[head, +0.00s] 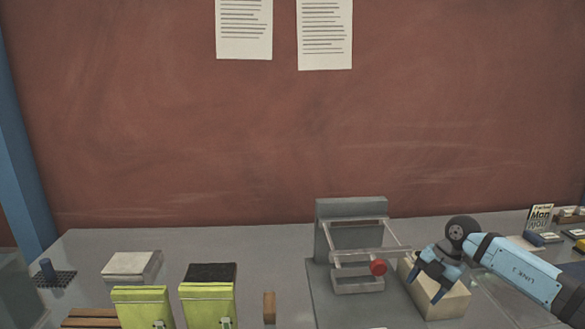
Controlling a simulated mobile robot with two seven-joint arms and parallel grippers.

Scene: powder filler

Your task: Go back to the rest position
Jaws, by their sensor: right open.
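My right arm comes in from the right edge of the head view. Its gripper (433,279) is open, with its fingers pointing down in front of a beige box (447,299). I cannot tell whether the fingers touch the box. Just left of it stands a grey powder filler machine (352,208) with a metal frame and a red knob (378,267). My left gripper is not in view.
Two lime-green containers (142,294) (207,290) stand at the front left, near a grey box (131,265) and a dark rack (55,278). A small brown block (269,307) lies centre front. Small boxes and a sign (539,219) sit at the far right. The back left tabletop is clear.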

